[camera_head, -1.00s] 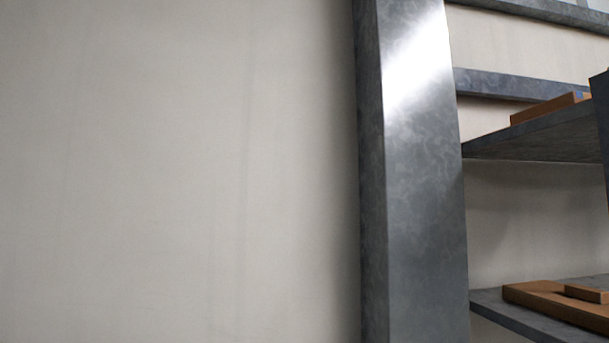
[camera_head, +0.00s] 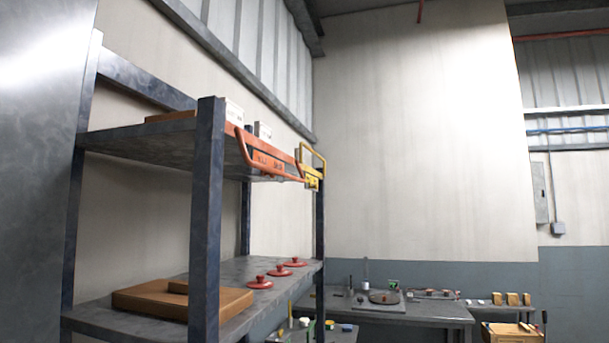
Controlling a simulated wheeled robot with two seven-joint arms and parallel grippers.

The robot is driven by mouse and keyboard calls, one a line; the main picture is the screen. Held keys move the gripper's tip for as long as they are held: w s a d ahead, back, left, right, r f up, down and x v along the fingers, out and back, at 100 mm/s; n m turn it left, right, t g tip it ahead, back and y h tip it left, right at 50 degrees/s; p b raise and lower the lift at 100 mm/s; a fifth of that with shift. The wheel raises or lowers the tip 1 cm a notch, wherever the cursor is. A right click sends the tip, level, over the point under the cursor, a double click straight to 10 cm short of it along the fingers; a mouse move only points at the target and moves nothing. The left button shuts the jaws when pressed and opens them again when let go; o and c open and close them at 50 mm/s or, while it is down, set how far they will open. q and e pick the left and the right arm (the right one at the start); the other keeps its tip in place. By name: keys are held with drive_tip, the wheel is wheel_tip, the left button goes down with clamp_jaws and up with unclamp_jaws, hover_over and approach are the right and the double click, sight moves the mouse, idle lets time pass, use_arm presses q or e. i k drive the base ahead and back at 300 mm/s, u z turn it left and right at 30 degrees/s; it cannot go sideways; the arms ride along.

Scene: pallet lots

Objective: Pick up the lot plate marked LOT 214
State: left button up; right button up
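No plate with a readable LOT 214 marking shows in the head view. An orange handled piece (camera_head: 268,162) hangs at the front edge of the upper shelf, with dark marks too small to read. A yellow handled piece (camera_head: 312,178) is just to its right, also with unreadable marks. Several red knobbed discs (camera_head: 260,282) sit on the lower shelf; no lettering shows on them. Neither of my grippers is in view.
A grey metal rack holds an upper shelf (camera_head: 140,148) and a lower shelf (camera_head: 100,318). A dark post (camera_head: 206,220) stands in front. A workbench (camera_head: 425,312) and a wooden crate (camera_head: 512,333) are farther back right.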

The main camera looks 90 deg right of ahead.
sight(263, 131)
drive_tip(key=z, duration=0.65)
drive_tip(key=i, duration=1.05)
drive_tip(key=z, duration=2.7)
drive_tip(key=k, duration=0.5)
drive_tip(key=z, duration=0.7)
drive_tip(key=i, duration=0.85)
drive_tip(key=u, duration=0.95)
